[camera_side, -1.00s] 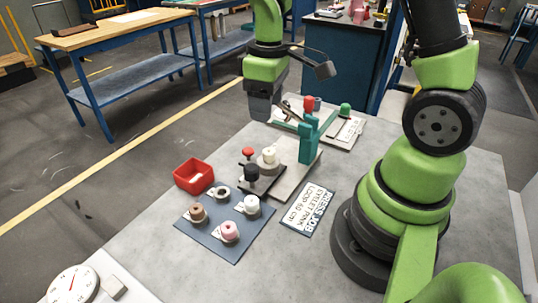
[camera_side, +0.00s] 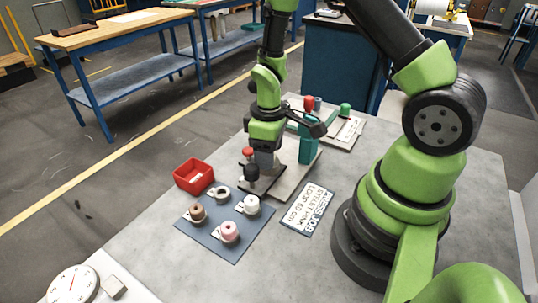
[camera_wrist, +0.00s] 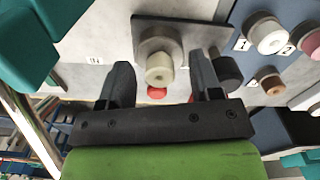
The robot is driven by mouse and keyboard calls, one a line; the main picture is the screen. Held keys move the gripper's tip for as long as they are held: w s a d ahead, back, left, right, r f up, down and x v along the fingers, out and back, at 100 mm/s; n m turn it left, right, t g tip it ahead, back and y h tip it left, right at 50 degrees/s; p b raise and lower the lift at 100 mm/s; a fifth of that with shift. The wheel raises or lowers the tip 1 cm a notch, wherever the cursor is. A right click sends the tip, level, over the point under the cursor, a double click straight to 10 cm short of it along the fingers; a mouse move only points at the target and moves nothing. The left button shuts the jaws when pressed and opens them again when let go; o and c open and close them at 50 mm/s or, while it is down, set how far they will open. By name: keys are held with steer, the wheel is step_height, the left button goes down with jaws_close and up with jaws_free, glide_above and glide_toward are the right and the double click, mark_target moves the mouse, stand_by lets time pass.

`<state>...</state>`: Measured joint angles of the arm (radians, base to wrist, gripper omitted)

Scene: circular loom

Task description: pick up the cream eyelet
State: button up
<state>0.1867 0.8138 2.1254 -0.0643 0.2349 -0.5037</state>
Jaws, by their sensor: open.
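The cream eyelet (camera_wrist: 159,69) is a short round spool. My gripper (camera_wrist: 160,60) is open, one finger on either side of the eyelet. In the side view my gripper (camera_side: 263,172) is low over the press base, and the eyelet is hidden behind it. Whether the fingertips are down to the eyelet's height is hard to tell.
A black knob (camera_side: 251,173) and red knob (camera_side: 248,152) stand close to my gripper. The teal press upright (camera_side: 308,143) is right of it. A blue mat (camera_side: 207,233) holds white, brown and pink eyelets. A red bin (camera_side: 193,176) and a sign (camera_side: 307,207) lie nearby.

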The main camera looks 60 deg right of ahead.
steer(key=c, duration=1)
steer(key=shift+r, duration=0.1)
step_height(320, 180, up, 10)
